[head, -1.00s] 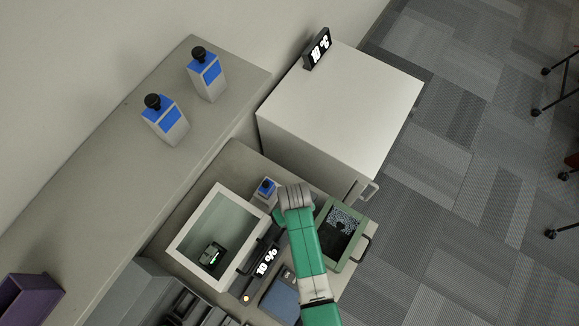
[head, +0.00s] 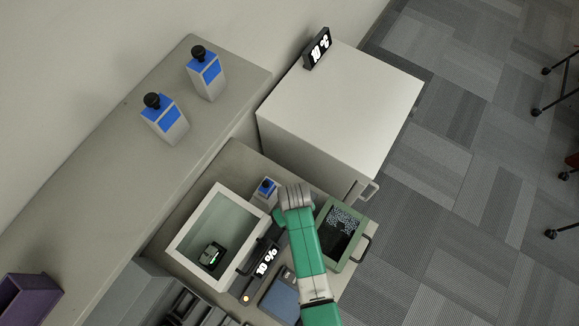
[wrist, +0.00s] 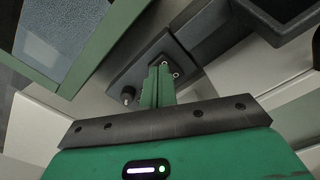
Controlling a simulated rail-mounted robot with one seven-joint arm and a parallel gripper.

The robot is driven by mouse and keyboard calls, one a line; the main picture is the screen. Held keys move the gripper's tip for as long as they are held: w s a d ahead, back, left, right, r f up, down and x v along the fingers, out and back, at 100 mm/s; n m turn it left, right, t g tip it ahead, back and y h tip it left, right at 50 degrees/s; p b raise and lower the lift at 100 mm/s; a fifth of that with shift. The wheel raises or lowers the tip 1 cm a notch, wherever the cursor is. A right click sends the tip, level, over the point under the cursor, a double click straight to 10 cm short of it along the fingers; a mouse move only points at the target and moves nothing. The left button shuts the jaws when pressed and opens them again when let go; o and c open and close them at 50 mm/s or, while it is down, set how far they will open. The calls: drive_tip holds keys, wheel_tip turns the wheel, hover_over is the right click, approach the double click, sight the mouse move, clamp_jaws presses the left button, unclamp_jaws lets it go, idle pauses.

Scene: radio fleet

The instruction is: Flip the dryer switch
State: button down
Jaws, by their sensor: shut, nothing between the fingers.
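In the wrist view, my gripper (wrist: 161,82) is shut and empty, its green fingers together over a dark plate (wrist: 140,68). A small dark knob (wrist: 127,95), which looks like a switch, stands on the plate just left of the fingertips. I cannot tell whether the fingers touch the plate or which way the knob is set. In the head view, my green arm hides this plate and the fingertips. An open pale box (head: 180,247) with a dark device (head: 212,257) inside stands to the left of the arm, and a green-framed tray (head: 326,212) to the right.
A small blue-faced bottle (head: 266,188) stands just behind my wrist. A black percent display (head: 266,262) and a blue-grey block (head: 281,298) lie near the arm. A large white cabinet (head: 345,95) stands behind. Two blue-labelled bottles (head: 167,118) (head: 207,75) stand on the shelf.

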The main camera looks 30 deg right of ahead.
drive_tip(key=shift+f+b, duration=0.5)
drive_tip(key=shift+f, duration=0.35)
drive_tip(key=shift+r, duration=0.15)
wheel_tip(320, 180, up, 7)
drive_tip(key=p, duration=0.7)
idle(0.5)
